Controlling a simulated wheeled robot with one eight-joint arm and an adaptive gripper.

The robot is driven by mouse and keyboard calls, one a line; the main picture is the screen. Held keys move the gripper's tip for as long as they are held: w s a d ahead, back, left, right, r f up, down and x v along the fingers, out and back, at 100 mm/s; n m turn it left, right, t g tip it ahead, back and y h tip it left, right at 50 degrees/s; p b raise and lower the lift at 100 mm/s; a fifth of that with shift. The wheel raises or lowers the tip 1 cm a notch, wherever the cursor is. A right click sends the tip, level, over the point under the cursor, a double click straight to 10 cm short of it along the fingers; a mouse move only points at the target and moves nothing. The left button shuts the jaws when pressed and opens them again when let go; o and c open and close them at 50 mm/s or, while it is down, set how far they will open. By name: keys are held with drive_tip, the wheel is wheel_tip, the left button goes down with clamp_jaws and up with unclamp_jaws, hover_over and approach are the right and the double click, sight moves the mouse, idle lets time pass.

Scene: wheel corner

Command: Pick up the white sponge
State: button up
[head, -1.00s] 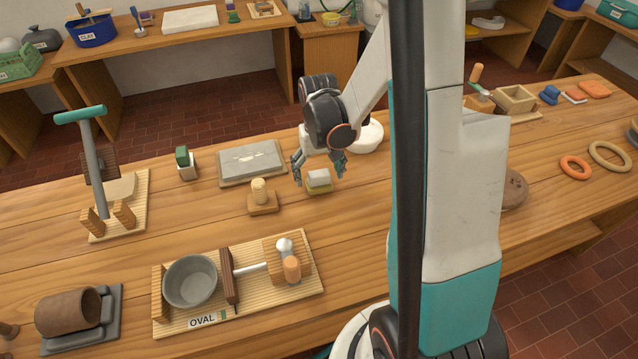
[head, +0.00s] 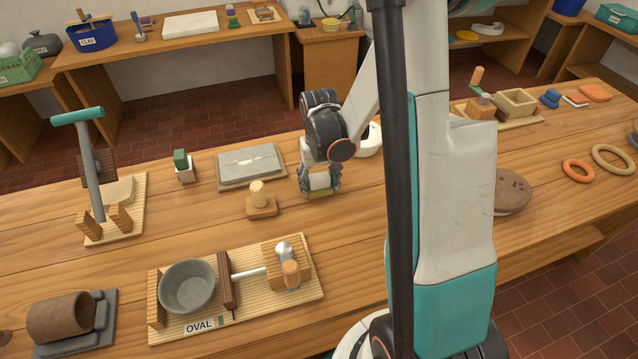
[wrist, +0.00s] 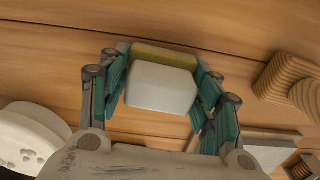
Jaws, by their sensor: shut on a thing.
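The white sponge (wrist: 160,88) is a pale block lying against a yellow-green piece (wrist: 165,56); in the head view the yellow-green piece (head: 321,195) shows under it, low at the table top. My gripper (wrist: 163,92) has its teal fingers on both sides of the white sponge, shut on it. In the head view my gripper (head: 320,188) points down at the table and mostly hides the sponge. I cannot tell whether the fingers also touch the yellow-green piece.
A grey slab on a board (head: 250,166) lies left of my gripper, and a wooden stamp-like piece (head: 261,200) stands nearer. A round white object (head: 370,140) is close behind on the right. Bare wooden table lies in front.

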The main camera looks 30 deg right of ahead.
sight(319, 176)
drive_tip(key=shift+r, duration=0.1)
wheel_tip(319, 176, up, 20)
drive_tip(key=p, duration=0.7)
